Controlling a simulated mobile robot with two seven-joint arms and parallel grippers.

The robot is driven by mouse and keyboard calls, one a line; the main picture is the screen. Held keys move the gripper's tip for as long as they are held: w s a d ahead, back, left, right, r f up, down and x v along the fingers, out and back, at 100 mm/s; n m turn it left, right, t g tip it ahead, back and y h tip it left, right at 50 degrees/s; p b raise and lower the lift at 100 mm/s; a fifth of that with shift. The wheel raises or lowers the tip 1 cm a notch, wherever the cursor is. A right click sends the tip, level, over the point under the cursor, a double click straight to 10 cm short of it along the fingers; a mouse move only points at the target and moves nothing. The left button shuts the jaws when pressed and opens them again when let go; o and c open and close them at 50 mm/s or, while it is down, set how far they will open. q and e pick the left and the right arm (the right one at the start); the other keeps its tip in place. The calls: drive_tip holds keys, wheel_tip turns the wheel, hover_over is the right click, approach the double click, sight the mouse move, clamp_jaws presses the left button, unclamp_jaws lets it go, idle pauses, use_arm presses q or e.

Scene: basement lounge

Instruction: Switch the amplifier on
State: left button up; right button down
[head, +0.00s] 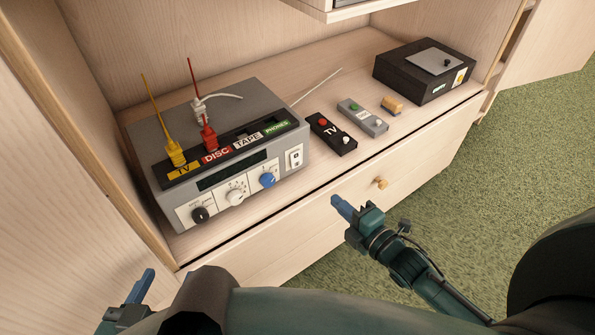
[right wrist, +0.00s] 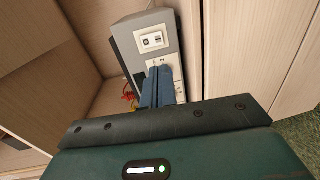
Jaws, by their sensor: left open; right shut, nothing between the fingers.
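The amplifier (head: 262,97) is a grey box on the cabinet shelf at the left. Its front has a dark display, a black knob (head: 200,214), a white knob (head: 235,197), a blue knob (head: 267,180) and a white rocker switch (head: 295,158) at the right end. The switch also shows in the right wrist view (right wrist: 152,41); its on or off position is too small to tell. My right gripper (head: 342,208) is shut and empty, in front of the drawer, apart from the switch. My left gripper (head: 143,289) is open at the lower left, partly hidden by my arm.
Yellow (head: 175,152) and red (head: 209,137) plugs stand in the amplifier's top sockets. A drawer knob (head: 380,183) protrudes below.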

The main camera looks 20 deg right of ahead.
sight(297, 165)
idle(0.3)
drive_tip(key=b+x, duration=0.3)
drive_tip(key=x, duration=0.9)
drive_tip(key=shift+w+a, duration=0.15)
drive_tip(key=shift+w, duration=0.15)
drive_tip(key=shift+w+a+f, duration=0.1)
drive_tip(key=shift+w, duration=0.2)
use_arm(q)
drive_tip(key=f, duration=0.1)
drive_tip(key=d+f+m, duration=0.1)
drive_tip(key=f, duration=0.1)
drive_tip(key=shift+w+d+f+g, duration=0.25)
drive_tip(key=shift+w+g, duration=0.05)
drive_tip(key=shift+w, duration=0.05)
use_arm(e)
drive_tip(key=shift+w+a, duration=0.1)
drive_tip(key=shift+w, duration=0.2)
drive_tip(key=shift+w+f+b, duration=0.15)
drive_tip(key=shift+f+b, duration=0.15)
drive_tip(key=shift+b, duration=0.4)
use_arm(q)
drive_tip(key=shift+w+f+m, duration=0.1)
drive_tip(key=shift+f+m, duration=0.3)
use_arm(e)
drive_tip(key=shift+r+t, duration=0.25)
drive_tip(key=shift+t, duration=0.05)
